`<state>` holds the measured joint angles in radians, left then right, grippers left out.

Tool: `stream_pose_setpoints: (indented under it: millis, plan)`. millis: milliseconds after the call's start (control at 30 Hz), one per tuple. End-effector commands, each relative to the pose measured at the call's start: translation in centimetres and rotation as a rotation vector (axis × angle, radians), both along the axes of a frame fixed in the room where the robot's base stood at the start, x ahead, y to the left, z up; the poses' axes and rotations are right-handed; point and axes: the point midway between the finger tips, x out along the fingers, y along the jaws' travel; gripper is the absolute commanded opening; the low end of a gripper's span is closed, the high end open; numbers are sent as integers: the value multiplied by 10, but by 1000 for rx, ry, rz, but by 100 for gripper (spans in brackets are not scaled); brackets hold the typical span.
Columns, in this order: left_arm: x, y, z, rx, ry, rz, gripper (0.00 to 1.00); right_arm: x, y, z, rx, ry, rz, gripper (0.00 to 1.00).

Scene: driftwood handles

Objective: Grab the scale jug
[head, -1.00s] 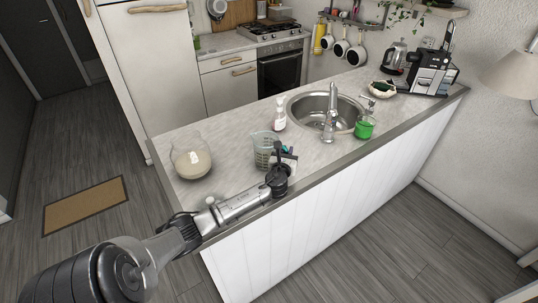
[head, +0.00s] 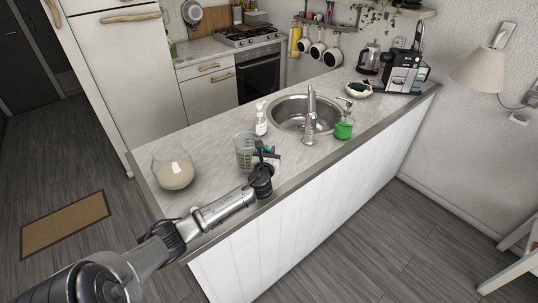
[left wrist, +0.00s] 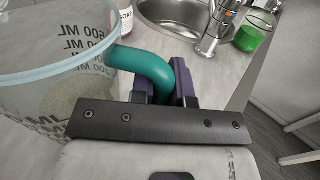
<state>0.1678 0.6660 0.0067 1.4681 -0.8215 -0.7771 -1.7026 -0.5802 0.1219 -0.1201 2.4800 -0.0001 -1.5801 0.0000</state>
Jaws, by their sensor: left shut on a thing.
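The scale jug (head: 244,152) is a clear measuring jug with ML marks and a green handle. It stands upright on the counter (head: 215,135) near its front edge. In the left wrist view the jug (left wrist: 62,70) fills the left side, and its green handle (left wrist: 142,62) curves down between the fingers. My left gripper (head: 270,158) is shut on that handle, with one dark purple finger on each side of it in the wrist view (left wrist: 168,82). The lower part of the handle is hidden behind the gripper body. My right gripper is not in view.
A glass bowl (head: 173,170) with pale contents stands left of the jug. A soap bottle (head: 261,119) stands just behind it. The sink (head: 290,112), its tap (head: 310,115) and a green cup (head: 344,129) are to the right. The counter between bowl and jug is clear.

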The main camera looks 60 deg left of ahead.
Motion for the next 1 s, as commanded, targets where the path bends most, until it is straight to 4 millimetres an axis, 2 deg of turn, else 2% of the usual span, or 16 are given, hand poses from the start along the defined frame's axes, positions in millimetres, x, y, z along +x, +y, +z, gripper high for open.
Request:
stream_pose_setpoints:
  millis: [133, 600, 1000]
  plan:
    - [1, -1, 19, 2, -2, -1, 0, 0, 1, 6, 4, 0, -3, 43]
    - [13, -50, 46, -1, -3, -1, 0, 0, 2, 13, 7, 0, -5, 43]
    - [22, -83, 66, 0, -3, -1, 0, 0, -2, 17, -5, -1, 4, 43]
